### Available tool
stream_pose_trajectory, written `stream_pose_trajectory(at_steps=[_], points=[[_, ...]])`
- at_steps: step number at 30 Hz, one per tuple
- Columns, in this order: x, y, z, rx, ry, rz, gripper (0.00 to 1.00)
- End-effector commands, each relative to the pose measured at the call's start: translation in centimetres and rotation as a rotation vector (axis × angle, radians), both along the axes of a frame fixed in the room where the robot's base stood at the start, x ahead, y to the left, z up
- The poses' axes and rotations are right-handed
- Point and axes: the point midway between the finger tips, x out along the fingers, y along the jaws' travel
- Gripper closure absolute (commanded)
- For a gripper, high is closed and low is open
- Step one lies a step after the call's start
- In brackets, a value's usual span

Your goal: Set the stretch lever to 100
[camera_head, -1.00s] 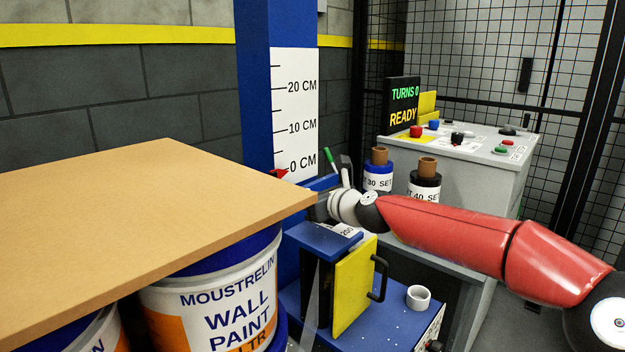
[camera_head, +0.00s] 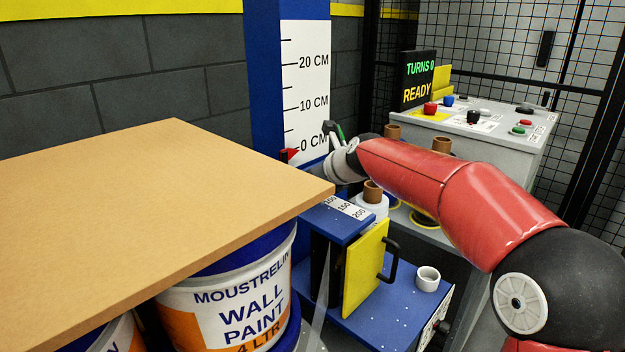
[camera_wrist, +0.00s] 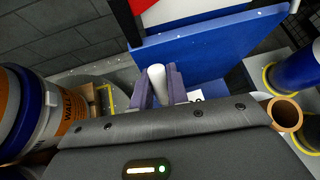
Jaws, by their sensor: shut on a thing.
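In the wrist view, my gripper (camera_wrist: 159,86) has its two purple-grey fingers closed on either side of a pale, round-topped post (camera_wrist: 157,73), which looks like the stretch lever's handle. A white label with dark characters shows partly just right of the fingers; the lever's value cannot be read. In the head view, the stretch scale (camera_head: 346,207) on top of the blue carriage reads 100, 150 and 200. My gripper (camera_head: 333,135) is behind and above it, near the mast, with the fingertips and the held post not clear there.
A wooden board (camera_head: 150,205) covers paint pails (camera_head: 225,305) at the left. A blue mast (camera_head: 262,85) carries the height scale. A yellow door (camera_head: 363,270) with a black handle fronts the carriage. Film rolls and a control console (camera_head: 470,135) reading READY stand right.

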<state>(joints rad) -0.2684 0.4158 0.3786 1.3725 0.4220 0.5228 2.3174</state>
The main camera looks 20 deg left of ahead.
Motion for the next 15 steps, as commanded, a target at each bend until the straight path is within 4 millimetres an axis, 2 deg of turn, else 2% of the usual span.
stream_pose_trajectory(at_steps=[12, 13, 15], points=[[0.02, 0.07, -0.1, -0.005, 0.002, 0.001, 1.0], [0.01, 0.06, -0.11, -0.005, 0.002, 0.001, 0.8], [0.01, 0.06, -0.1, -0.005, 0.002, 0.001, 0.71]])
